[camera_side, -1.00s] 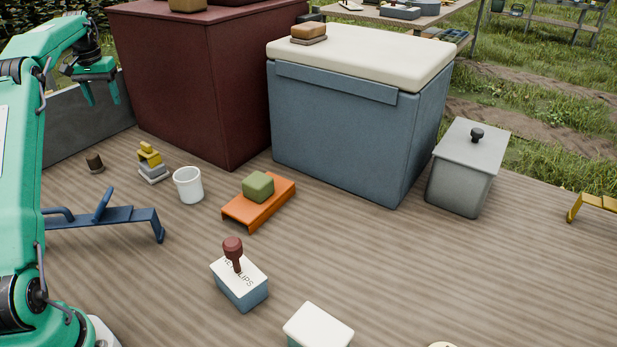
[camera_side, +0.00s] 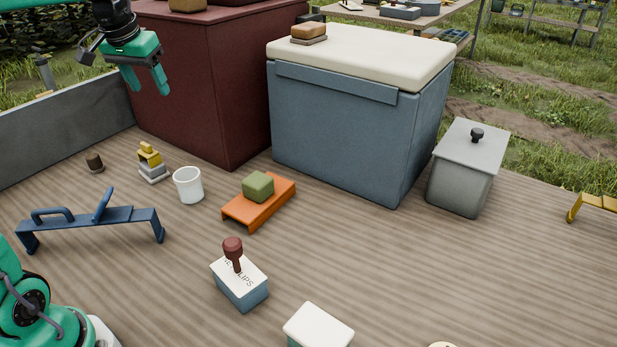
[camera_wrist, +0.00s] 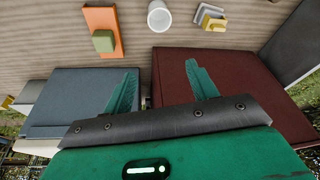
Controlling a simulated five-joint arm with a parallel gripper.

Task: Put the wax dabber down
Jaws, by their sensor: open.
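My gripper (camera_side: 151,90) is open and empty, high up at the upper left of the side view, in front of the dark red chest (camera_side: 205,90). Its two green fingers stand apart in the wrist view (camera_wrist: 162,70) with nothing between them. I cannot tell for certain which item is the wax dabber. A small dark brown piece (camera_side: 94,162) stands on the boards at the left. A dark red knobbed stamp (camera_side: 233,252) stands on a small lettered box (camera_side: 240,287). A green block (camera_side: 258,186) sits on an orange stand (camera_side: 270,206).
A white cup (camera_side: 189,186) stands beside a yellow piece (camera_side: 149,155) on a grey base. A blue rack (camera_side: 130,215) stands at the left. The blue cooler (camera_side: 330,140) and grey lidded box (camera_side: 460,180) are tall obstacles. The boards at lower right are mostly clear.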

